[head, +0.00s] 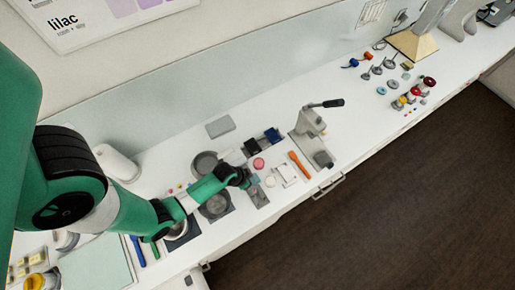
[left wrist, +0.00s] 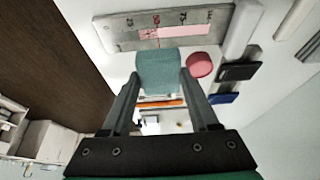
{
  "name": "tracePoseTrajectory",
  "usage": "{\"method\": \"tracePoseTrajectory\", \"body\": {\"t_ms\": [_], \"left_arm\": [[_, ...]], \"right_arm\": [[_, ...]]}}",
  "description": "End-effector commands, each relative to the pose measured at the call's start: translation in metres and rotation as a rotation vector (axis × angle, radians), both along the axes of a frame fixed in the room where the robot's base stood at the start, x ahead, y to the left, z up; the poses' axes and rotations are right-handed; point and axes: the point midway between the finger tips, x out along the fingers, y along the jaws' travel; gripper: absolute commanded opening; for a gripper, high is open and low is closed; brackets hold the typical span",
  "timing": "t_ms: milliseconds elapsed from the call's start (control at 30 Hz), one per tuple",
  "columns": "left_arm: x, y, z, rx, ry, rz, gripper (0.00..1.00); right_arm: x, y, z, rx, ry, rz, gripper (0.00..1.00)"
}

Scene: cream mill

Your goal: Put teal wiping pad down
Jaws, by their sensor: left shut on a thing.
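The teal wiping pad (left wrist: 157,72) is a small soft-cornered block between the fingertips of my left gripper (left wrist: 158,82) in the left wrist view. The gripper is shut on it. In the head view the left gripper (head: 248,182) is over the counter, with a bit of the teal pad (head: 255,179) showing at its tip. A grey plate with dark marks and a pink strip (left wrist: 215,22) lies just beyond the pad in the wrist view. I cannot tell whether pad and plate touch. My right gripper is not in view.
A pink-red round piece (head: 259,163) and a white disc (head: 270,181) sit close to the gripper. Black (left wrist: 240,71) and blue (left wrist: 222,98) blocks stand nearby. A grey lever press (head: 312,135) and an orange tool (head: 299,164) are to the right.

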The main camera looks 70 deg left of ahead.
Motion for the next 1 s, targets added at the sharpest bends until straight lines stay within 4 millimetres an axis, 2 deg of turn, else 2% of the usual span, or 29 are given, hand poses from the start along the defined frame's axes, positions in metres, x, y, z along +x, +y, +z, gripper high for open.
{"method": "tracePoseTrajectory", "body": {"t_ms": [33,167,367,433,567,967,1000], "left_arm": [[0.000,0.000,-0.011,0.000,0.000,-0.001,0.09],[0.000,0.000,-0.035,0.000,0.000,-0.001,0.09],[0.000,0.000,-0.044,-0.001,0.001,-0.001,0.09],[0.000,0.000,-0.058,0.000,0.000,-0.001,0.09],[0.000,0.000,-0.075,-0.001,0.002,-0.002,0.09],[0.000,0.000,-0.082,-0.001,0.000,-0.001,0.09],[0.000,0.000,-0.081,-0.001,0.000,-0.001,0.64]], "right_arm": [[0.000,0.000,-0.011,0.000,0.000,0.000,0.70],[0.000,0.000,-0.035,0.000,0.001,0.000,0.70],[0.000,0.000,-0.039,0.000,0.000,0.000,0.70],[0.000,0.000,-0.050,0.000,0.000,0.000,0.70],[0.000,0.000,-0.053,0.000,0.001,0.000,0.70],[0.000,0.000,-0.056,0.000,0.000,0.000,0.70],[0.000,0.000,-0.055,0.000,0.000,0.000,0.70]]}}
